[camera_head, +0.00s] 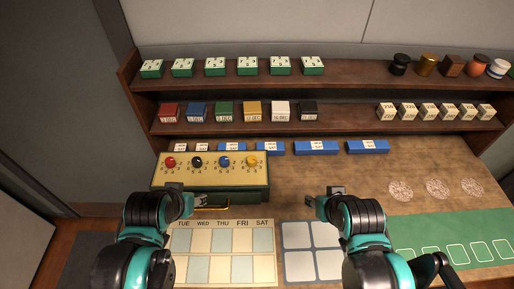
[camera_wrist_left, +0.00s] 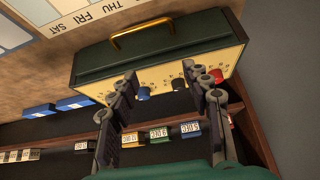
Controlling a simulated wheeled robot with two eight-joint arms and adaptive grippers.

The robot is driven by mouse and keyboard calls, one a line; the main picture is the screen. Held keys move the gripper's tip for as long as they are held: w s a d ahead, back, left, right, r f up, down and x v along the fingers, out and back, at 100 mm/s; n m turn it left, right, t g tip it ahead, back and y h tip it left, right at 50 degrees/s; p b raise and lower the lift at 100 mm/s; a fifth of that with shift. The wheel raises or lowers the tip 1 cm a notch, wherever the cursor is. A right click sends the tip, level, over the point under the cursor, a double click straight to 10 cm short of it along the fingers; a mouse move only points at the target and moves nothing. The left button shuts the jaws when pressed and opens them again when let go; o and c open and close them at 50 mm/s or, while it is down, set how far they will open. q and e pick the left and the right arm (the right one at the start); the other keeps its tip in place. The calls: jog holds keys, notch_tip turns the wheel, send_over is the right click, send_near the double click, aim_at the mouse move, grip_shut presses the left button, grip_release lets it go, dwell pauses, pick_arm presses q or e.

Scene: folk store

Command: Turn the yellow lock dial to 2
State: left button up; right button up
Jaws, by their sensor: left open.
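A box with a cream sloped panel (camera_head: 212,171) and a dark green front stands on the counter. Its panel carries red, black, blue and yellow dials, each ringed by small numbers. The yellow lock dial (camera_head: 250,160) is rightmost; its setting is too small to read. In the left wrist view the blue dial (camera_wrist_left: 143,94) shows between my fingers, and the yellow one is mostly hidden by a finger. My left gripper (camera_head: 190,201) is open and empty, in front of the box's lower left. It also shows in the left wrist view (camera_wrist_left: 160,76). My right gripper (camera_head: 322,199) is right of the box.
A brass handle (camera_head: 212,208) sticks out from the box front. Shelves behind hold green-based blocks (camera_head: 215,66) and coloured boxes (camera_head: 224,110). Blue boxes (camera_head: 316,148) lie behind on the counter. A weekday calendar (camera_head: 222,252) lies in front.

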pick_arm(q)
jog(key=w+d+r+m+g+p, duration=0.3)
jog(key=w+d+r+m+p, duration=0.3)
jog(key=w, duration=0.4)
jog(key=m+g+p, duration=0.3)
jog(key=m+p, duration=0.1)
jog(key=m, duration=0.2)
send_over(252, 159)
jog(key=f, duration=0.3)
jog(key=shift+s+a+f, duration=0.1)
jog(key=shift+s+f, duration=0.05)
jog(key=shift+s, duration=0.1)
jog(key=shift+w+f, duration=0.1)
jog(key=shift+f, duration=0.15)
notch_tip(252, 159, down, 8)
jog(key=shift+w+r+b, duration=0.1)
jog(key=shift+r+b, duration=0.1)
jog(key=shift+b, duration=0.75)
grip_shut()
